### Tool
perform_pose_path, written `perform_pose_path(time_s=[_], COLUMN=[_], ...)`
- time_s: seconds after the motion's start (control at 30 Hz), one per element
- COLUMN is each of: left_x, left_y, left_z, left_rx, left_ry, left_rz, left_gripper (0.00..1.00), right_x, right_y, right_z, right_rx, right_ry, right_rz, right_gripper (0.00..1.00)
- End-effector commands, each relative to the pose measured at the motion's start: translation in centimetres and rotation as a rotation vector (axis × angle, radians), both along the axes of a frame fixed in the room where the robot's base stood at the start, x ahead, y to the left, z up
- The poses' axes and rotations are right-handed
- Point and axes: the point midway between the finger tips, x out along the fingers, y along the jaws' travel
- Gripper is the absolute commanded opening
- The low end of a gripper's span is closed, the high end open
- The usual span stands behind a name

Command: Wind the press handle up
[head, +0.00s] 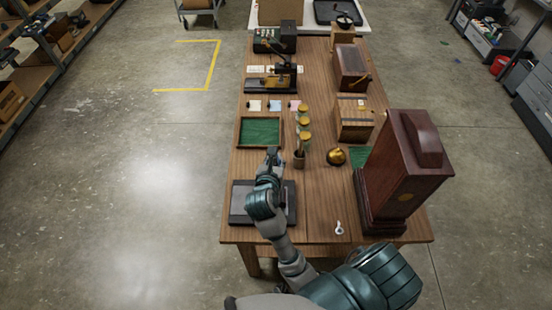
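A small black press-like device (272,84) stands at the left of the wooden table, beyond the green-lined tray. A dark lever with a pale joint rises from it and leans up to the left. It is too small to tell how its handle is set. My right gripper (272,156) is over the near part of the table, beside the green-lined tray and well short of that device. Its fingers are too small to tell open from shut. A dark flat base (241,203) lies beneath my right arm, which hides its middle. My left gripper is not in view.
The green-lined tray (241,132), several yellow-topped jars (304,123), a dark cup (298,160) and a brass ball-shaped item (336,156) stand near my gripper. A tall dark-red wooden case (402,165) stands at right. A small white item (339,228) lies near the front edge.

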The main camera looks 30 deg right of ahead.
Motion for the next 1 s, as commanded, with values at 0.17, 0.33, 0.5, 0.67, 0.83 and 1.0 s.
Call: perform_pose_path(time_s=[0.17, 0.33, 0.5, 0.67, 0.83, 1.0], left_x=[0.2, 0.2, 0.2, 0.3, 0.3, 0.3], left_y=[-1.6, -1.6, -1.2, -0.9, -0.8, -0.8], left_z=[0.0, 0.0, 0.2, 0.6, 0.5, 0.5], left_rx=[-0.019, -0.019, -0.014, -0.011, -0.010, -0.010], left_ry=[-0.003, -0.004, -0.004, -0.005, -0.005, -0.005], left_rz=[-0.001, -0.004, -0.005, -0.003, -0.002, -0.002], left_gripper=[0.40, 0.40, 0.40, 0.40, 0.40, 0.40], right_x=[0.1, 0.0, 0.0, 0.1, 0.1, 0.1], right_y=[0.0, 0.0, 0.0, 0.1, 0.2, 0.2], right_z=[-0.3, -0.3, -0.3, -0.2, -0.3, -0.3], right_rx=[0.000, 0.000, 0.002, -0.002, -0.002, -0.002], right_ry=[0.007, 0.007, 0.008, 0.007, 0.007, 0.007], right_rz=[0.003, 0.003, 0.088, 0.166, 0.175, 0.174], right_gripper=[0.00, 0.00, 0.00, 0.00, 0.00, 0.34])
